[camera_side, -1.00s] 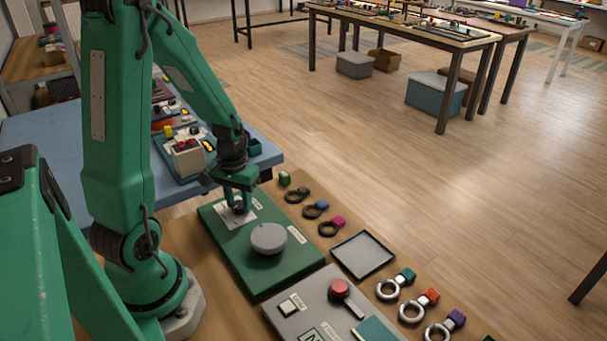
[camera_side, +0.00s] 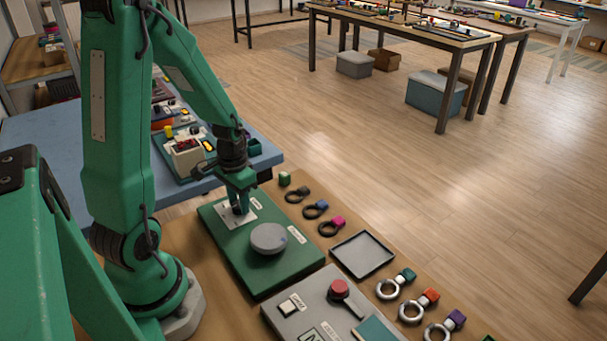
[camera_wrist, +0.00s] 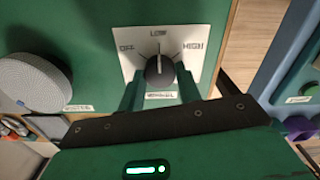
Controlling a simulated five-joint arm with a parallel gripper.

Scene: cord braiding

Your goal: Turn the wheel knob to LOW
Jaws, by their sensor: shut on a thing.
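The knob (camera_wrist: 160,72) is small and black, on a white plate (camera_wrist: 190,40) marked OFF, LOW and HIGH. In the wrist view its pale pointer line points up at LOW, between OFF on the left and HIGH on the right. My gripper (camera_wrist: 159,84) is shut on the knob, one green finger on each side of it. In the side view my gripper (camera_side: 240,209) points down at the plate on the green panel (camera_side: 275,275) and mostly hides the knob.
A round grey disc (camera_side: 269,238) stands on the same panel beside my gripper; it also shows in the wrist view (camera_wrist: 35,82). A grey panel with a red knob (camera_side: 340,288), an empty tray (camera_side: 362,254) and several rings with coloured tabs lie nearby.

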